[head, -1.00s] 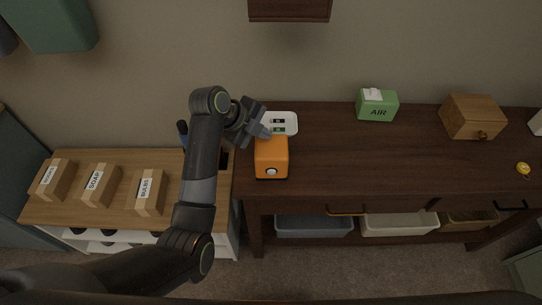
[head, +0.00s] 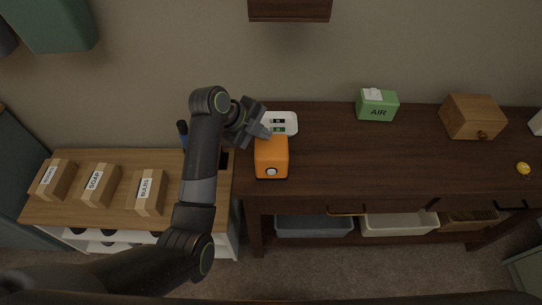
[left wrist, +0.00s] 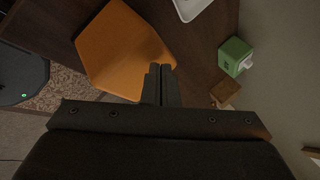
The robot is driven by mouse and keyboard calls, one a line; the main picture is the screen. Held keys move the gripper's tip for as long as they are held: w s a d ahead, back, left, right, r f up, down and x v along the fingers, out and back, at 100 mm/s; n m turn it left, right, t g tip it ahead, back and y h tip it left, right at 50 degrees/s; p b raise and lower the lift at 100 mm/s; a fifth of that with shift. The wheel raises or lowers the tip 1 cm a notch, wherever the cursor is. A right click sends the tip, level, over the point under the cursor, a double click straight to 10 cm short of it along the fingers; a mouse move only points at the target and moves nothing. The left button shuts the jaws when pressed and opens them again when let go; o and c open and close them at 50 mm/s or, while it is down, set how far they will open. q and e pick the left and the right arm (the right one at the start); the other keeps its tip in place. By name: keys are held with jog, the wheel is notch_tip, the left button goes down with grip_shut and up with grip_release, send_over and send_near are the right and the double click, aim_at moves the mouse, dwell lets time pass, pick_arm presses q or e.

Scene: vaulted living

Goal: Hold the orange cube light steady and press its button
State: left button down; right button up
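The orange cube light (head: 271,152) stands upright near the left front edge of the dark wooden table. Its round whitish button (head: 271,171) is on the front face. My left gripper (head: 266,132) is at the cube's back left top edge, fingers pointing at it. In the left wrist view the fingers of the gripper (left wrist: 161,84) are together with nothing visible between them, and the orange cube (left wrist: 120,50) fills the area beyond and to the left. Whether the fingertips touch the cube cannot be told. My right gripper is not in view.
A green AIR box (head: 377,106) and a wooden box (head: 471,117) stand further right. The table's middle is clear. Labelled cardboard boxes (head: 100,186) sit on a lower bench at left.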

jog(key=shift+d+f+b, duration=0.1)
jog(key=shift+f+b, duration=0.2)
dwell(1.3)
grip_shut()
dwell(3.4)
